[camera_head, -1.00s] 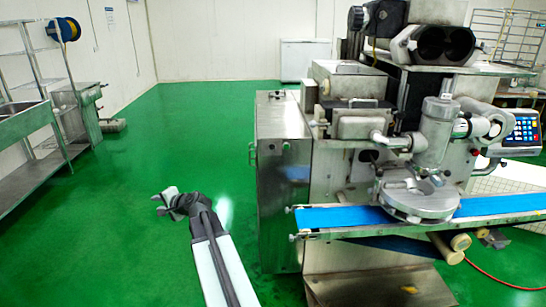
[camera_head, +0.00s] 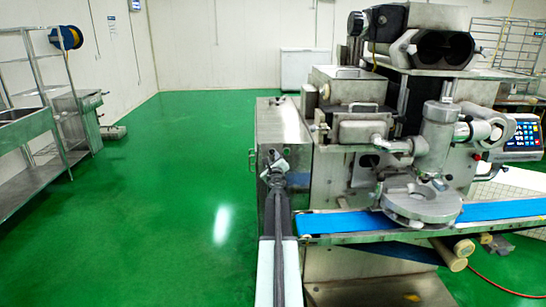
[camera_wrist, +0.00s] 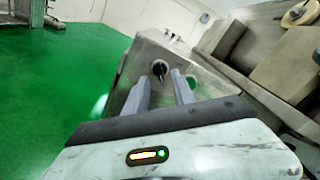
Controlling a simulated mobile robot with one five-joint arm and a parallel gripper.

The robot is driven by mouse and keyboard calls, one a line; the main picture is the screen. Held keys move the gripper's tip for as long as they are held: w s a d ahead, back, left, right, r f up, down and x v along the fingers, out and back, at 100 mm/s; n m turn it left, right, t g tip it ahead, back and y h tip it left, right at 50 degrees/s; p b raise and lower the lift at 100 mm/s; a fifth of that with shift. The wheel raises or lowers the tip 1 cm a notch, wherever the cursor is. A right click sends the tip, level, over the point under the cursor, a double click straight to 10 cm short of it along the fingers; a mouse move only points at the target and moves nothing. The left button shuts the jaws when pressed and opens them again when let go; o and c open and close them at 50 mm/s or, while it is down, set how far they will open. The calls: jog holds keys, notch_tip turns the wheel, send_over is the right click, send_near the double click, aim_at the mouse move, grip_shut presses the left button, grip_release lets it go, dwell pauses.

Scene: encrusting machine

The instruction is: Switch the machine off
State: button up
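The encrusting machine (camera_head: 345,190) is a steel unit with a cabinet (camera_head: 283,120) at its left end. In the wrist view, a dark knob-like switch (camera_wrist: 159,68) sits on the steel cabinet face (camera_wrist: 190,65), straight ahead. My gripper (camera_wrist: 161,78) is open, its two grey fingers apart with the switch showing between their tips. I cannot tell whether the fingers touch the switch or which way it is turned. In the head view, my gripper (camera_head: 273,160) is in front of the cabinet and hides part of it.
The blue conveyor belt (camera_head: 345,222) juts out right of my arm. A keypad panel (camera_head: 523,133) is at the far right. Steel shelving (camera_head: 50,125) stands along the left wall. The green floor between is clear.

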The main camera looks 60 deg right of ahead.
aim_at(272, 154)
jog(key=x, duration=0.4)
jog(key=shift+s+a, duration=0.1)
grip_shut()
jog(key=n, duration=0.9)
jog(key=shift+f, duration=0.1)
jog(key=n, duration=0.5)
jog(key=shift+a, duration=0.1)
jog(key=shift+n, duration=1.9)
